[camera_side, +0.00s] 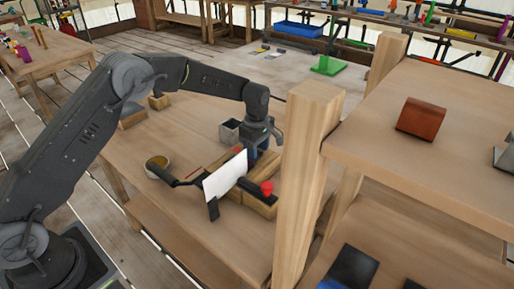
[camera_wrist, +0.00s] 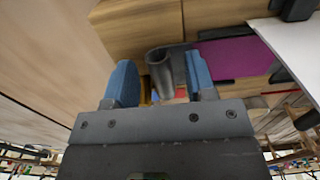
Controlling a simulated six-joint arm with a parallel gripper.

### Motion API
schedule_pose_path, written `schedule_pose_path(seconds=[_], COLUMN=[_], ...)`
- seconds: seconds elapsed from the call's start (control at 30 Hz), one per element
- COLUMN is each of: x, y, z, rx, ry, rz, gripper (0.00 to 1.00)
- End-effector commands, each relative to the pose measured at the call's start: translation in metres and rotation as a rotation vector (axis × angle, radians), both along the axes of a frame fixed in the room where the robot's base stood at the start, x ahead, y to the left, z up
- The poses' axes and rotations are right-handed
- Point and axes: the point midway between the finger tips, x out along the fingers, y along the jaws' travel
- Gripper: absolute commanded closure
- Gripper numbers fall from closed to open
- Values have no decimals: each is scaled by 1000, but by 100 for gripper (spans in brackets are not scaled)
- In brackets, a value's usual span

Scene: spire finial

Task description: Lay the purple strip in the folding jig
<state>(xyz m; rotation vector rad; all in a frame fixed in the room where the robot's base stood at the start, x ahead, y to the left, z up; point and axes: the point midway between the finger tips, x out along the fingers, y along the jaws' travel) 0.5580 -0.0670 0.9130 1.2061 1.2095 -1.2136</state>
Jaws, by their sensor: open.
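The purple strip (camera_wrist: 235,58) shows in the wrist view as a flat patch against the wood, just right of my right fingertip. The white plate covers part of it, and I cannot make it out in the side view. The folding jig (camera_side: 256,204) is a wooden block with dark metal parts, a red knob (camera_side: 267,188) and an upright white plate (camera_side: 225,177). My gripper (camera_side: 257,153) is low behind the jig. In the wrist view its blue fingers (camera_wrist: 160,82) are apart, with a grey cylinder (camera_wrist: 160,68) showing between them. I see nothing gripped.
A thick wooden post (camera_side: 309,185) and a raised shelf (camera_side: 440,150) with a brown block (camera_side: 421,119) stand close on the right. A grey open box (camera_side: 229,132) and a round tin (camera_side: 157,166) are on the bench. The bench front is clear.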

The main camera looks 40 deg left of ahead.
Motion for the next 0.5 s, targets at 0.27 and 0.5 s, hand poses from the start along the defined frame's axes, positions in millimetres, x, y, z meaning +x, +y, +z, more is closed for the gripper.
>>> schedule_pose_path(seconds=[0.27, 0.5], x=[1, 1], y=[0, 0], z=[18, 68], rx=[0, 1], ry=[-5, -5], rz=[0, 0], gripper=[50, 50])
